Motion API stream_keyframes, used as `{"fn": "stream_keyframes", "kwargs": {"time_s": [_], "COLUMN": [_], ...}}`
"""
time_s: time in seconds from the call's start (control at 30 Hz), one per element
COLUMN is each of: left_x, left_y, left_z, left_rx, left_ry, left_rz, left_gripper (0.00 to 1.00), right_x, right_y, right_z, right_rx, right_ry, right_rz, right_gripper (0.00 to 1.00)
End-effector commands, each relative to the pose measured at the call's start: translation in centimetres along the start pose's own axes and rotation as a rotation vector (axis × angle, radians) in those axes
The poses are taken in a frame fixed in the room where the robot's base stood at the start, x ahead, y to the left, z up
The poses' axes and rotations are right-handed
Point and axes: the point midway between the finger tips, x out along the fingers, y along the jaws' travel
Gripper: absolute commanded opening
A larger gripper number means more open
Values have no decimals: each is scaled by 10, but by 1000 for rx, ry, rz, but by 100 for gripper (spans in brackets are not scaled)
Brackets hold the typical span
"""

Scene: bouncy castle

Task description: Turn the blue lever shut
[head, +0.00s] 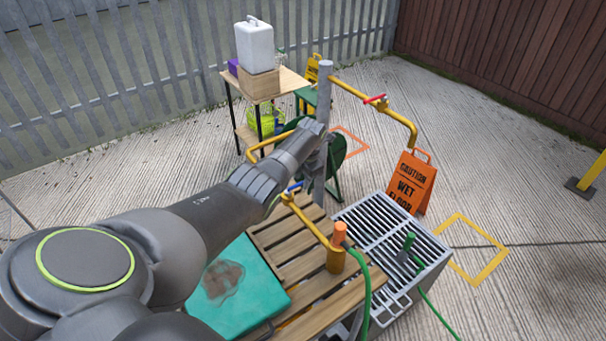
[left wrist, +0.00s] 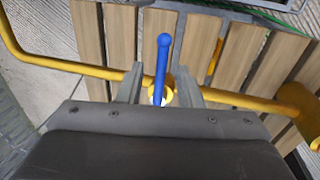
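The blue lever (left wrist: 162,66) sits on a yellow pipe (left wrist: 225,97) above a slatted wooden surface. In the left wrist view it points up the picture, across the pipe at about a right angle. My left gripper (left wrist: 160,76) is open, with one finger on each side of the lever and a visible gap on both sides. In the head view a short piece of the blue lever (head: 295,186) shows beside my left arm, and the fingers are hard to make out. My right gripper is not in view.
A red lever (head: 375,99) sits on another yellow pipe (head: 352,90) farther back. A teal mat (head: 262,305) lies on the slatted table (head: 330,294). A grey grated box (head: 375,222) stands to the right, beside an orange wet-floor sign (head: 411,182). Open concrete lies farther right.

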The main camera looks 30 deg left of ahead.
Motion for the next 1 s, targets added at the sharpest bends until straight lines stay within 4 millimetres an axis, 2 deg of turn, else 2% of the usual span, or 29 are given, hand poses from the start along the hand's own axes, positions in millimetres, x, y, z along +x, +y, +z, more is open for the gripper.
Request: {"fn": "stream_keyframes", "kwargs": {"time_s": [0.17,0.37,0.67,1.0], "left_x": [-9,-36,-87,-154], "left_y": [0,1,0,1], "left_z": [0,0,1,0], "left_rx": [1,1,1,-1], "left_ry": [-1,-3,-4,-2], "left_rz": [0,2,2,2], "left_gripper": [33,33,33,33], "right_x": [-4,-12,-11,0], "right_y": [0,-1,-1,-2], "right_z": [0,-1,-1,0], "right_rx": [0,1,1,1], "right_ry": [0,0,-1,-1], "right_rz": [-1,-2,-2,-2], "right_gripper": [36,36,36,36]}}
